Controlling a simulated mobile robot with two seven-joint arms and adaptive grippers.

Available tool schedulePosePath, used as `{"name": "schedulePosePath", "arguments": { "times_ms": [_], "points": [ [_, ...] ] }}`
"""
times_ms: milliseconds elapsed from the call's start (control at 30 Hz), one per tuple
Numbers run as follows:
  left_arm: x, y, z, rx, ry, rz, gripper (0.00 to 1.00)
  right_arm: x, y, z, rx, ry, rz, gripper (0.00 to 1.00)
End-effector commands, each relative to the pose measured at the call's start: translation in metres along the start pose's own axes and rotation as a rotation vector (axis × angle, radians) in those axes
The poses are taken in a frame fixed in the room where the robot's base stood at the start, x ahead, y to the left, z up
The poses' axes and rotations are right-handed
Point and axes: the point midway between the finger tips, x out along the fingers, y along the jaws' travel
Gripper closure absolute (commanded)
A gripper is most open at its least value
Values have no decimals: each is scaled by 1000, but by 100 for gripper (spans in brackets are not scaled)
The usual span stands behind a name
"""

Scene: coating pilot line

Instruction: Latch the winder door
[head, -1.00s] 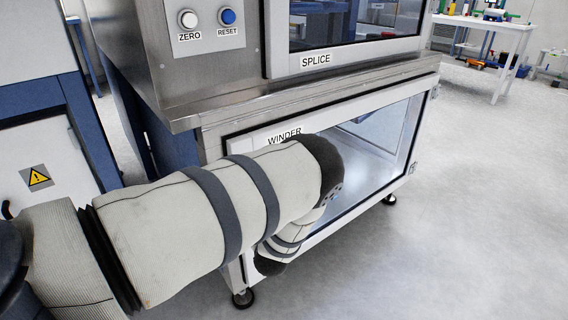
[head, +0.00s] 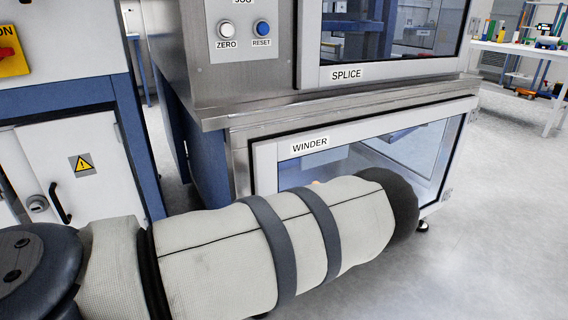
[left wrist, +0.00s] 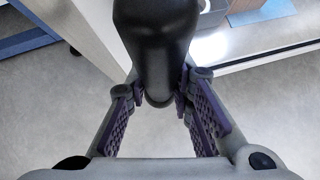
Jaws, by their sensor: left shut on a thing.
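The winder door (head: 264,172) is a clear pane in a pale frame, low on the steel machine, with a WINDER label (head: 310,145) at its top left. My left arm crosses in front of its lower part in the head view and hides its lower edge and my left gripper. In the left wrist view my left gripper (left wrist: 160,95) has its purple ribbed pads on both sides of a smooth black handle (left wrist: 155,40) and is shut on it. A pale frame edge and the floor lie behind the handle. I cannot tell whether the door is fully closed. My right gripper is not in view.
Above is the SPLICE window (head: 390,70), with ZERO (head: 225,29) and RESET (head: 262,28) buttons at its left. A white cabinet (head: 80,165) with a warning sign stands at left. Open floor (head: 510,220) lies to the right; a bench (head: 520,50) stands far back.

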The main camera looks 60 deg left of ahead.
Motion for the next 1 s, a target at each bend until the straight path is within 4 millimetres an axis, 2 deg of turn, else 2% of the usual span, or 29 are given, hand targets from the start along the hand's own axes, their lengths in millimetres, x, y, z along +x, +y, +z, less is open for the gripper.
{"name": "schedulePosePath", "arguments": {
  "times_ms": [300, 333, 400, 667, 733, 1000],
  "points": [
    [0, 2, -1, 7, 3, 5, 100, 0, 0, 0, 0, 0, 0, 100],
    [0, 2, -1, 7, 4, 6, 72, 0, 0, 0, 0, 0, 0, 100],
    [0, 2, -1, 6, 4, 5, 58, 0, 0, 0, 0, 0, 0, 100],
    [0, 2, -1, 4, 3, 4, 58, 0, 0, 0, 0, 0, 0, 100],
    [-5, 1, -1, 5, 3, 3, 58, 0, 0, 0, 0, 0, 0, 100],
    [-60, 0, -1, 6, 2, 2, 58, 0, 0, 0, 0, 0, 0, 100]
  ]
}}
